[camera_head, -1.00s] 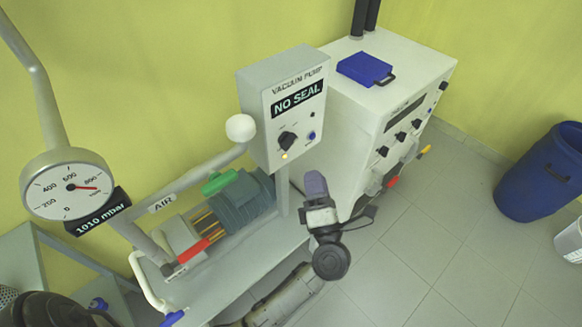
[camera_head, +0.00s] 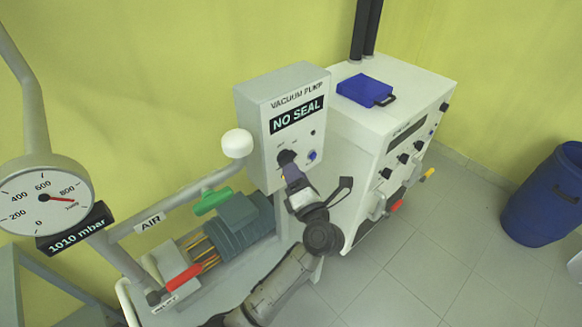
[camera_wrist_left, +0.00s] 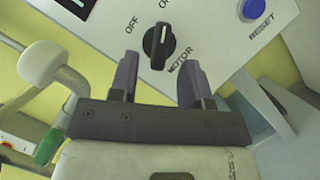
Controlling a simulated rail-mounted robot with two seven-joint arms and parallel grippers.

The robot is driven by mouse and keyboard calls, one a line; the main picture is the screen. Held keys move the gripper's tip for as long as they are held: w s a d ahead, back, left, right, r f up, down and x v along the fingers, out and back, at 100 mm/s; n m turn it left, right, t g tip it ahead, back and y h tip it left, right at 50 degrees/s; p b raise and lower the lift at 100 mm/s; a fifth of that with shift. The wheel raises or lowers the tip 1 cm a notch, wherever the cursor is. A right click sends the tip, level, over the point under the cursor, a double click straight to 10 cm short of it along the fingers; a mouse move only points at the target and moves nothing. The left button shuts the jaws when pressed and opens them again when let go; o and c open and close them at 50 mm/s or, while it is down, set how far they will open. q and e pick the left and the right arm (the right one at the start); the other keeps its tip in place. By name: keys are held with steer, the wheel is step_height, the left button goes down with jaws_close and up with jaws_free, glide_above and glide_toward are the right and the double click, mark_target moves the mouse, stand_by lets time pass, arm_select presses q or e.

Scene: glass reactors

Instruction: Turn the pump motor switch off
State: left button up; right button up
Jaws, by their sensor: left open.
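The pump motor switch (camera_wrist_left: 159,42) is a black rotary knob with a white line on the vacuum pump control box (camera_head: 254,118). In the left wrist view it sits ahead of and between the fingers, labelled MOTOR, with OFF at its left and a cut-off label above. My left gripper (camera_wrist_left: 158,75) is open and empty, fingers on either side of the knob's line, apparently short of it. In the head view the gripper (camera_head: 291,167) partly covers the knob (camera_head: 285,157). The right gripper is not in view.
A blue RESET button (camera_wrist_left: 252,10) is right of the knob. The box display reads NO SEAL (camera_head: 297,115). A white ball-topped pipe (camera_head: 237,144) stands left of the box. A white cabinet (camera_head: 364,140) stands at the right. A pressure gauge (camera_head: 45,195) is at far left.

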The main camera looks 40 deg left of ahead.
mark_target(287, 159)
arm_select(q)
steer(key=shift+x, duration=1.55)
jaws_close()
